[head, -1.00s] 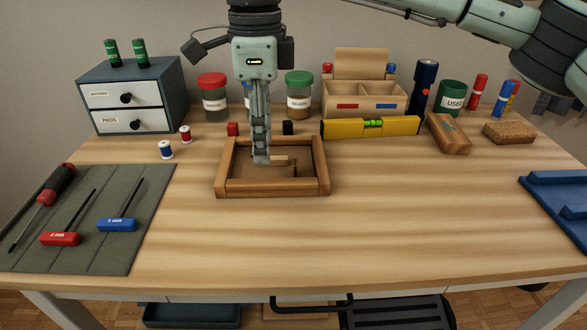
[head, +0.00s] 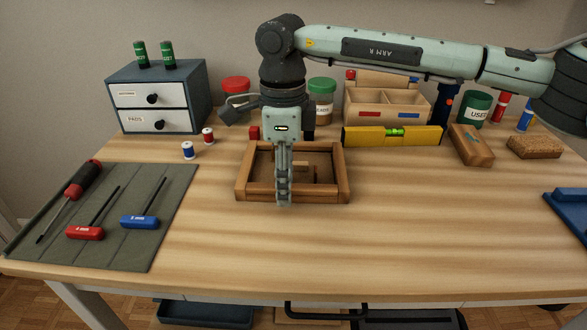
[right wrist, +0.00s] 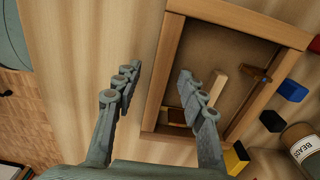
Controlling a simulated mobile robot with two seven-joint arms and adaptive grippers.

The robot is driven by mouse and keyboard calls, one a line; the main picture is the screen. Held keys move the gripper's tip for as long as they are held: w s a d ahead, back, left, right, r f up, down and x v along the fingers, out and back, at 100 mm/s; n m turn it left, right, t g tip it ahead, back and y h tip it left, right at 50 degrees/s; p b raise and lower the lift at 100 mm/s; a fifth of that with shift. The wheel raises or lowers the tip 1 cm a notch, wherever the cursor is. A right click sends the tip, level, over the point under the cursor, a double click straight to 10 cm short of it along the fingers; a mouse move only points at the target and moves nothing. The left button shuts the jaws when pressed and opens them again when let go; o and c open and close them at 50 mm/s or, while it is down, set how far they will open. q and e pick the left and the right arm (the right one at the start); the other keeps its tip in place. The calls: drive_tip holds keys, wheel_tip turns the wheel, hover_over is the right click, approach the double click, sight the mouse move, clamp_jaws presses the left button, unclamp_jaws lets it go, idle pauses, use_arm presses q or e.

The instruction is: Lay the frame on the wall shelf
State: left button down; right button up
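The wooden frame (head: 322,195) lies on the desk in the middle of the head view, with raised rails and a brown panel inside. A small light wooden piece shows inside it. My right gripper (head: 284,203) points down at the near rail. In the right wrist view the fingers of my right gripper (right wrist: 160,88) are apart and empty, and a rail of the frame (right wrist: 164,65) shows between them. I cannot tell whether they touch it. My left gripper is not in view. I see no wall shelf in these frames.
Behind the frame stand jars (head: 321,110), a wooden organizer (head: 388,117) and a yellow level (head: 365,136). A drawer box (head: 200,95) stands at the back left. A tool mat (head: 110,245) lies front left, a blue tray (head: 570,218) far right. The front middle is clear.

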clamp_jaws()
drive_tip(key=shift+r, duration=0.2)
